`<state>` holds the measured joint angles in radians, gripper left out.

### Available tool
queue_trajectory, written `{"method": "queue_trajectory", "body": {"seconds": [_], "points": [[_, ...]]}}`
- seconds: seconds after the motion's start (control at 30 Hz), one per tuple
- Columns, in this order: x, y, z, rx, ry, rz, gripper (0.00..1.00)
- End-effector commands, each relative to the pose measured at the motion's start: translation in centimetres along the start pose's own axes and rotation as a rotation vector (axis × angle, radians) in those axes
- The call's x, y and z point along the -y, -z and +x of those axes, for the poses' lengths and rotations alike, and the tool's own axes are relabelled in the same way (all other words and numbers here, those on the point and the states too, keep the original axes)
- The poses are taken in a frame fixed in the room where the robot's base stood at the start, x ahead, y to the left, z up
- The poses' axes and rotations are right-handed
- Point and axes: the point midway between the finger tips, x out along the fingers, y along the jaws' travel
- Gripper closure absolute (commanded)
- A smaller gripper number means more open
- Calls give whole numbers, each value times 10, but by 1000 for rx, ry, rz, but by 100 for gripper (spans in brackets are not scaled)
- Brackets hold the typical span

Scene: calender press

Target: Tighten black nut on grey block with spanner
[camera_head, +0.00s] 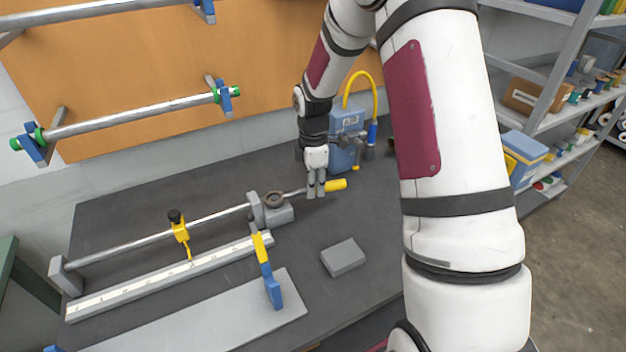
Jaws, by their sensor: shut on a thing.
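The grey block (283,215) sits on the dark table at the right end of a long metal rod. The black nut (273,199) is on top of the block and looks like a dark ring. The spanner (336,185) has a yellow handle and a thin grey shaft pointing left toward the nut. My gripper (316,192) points down and is shut on the spanner, just left of the yellow handle and right of the block. The spanner's head is at or very near the nut; I cannot tell whether it is seated around it.
A blue box (343,133) with a yellow hose stands behind my gripper. A loose grey brick (343,257) lies in front. A ruler bar (172,278), a flat plate (215,318) and a blue-yellow clamp (267,268) lie left. Shelves (555,125) stand right.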

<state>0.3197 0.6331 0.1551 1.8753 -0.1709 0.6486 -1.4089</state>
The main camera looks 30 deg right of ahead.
Motion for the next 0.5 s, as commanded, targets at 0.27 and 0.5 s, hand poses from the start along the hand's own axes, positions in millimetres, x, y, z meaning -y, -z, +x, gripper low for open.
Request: {"method": "queue_trajectory", "body": {"seconds": [0.27, 0.5], "points": [[9, 1, 6, 1, 1, 76, 100], [22, 3, 5, 0, 1, 201, 100]]}}
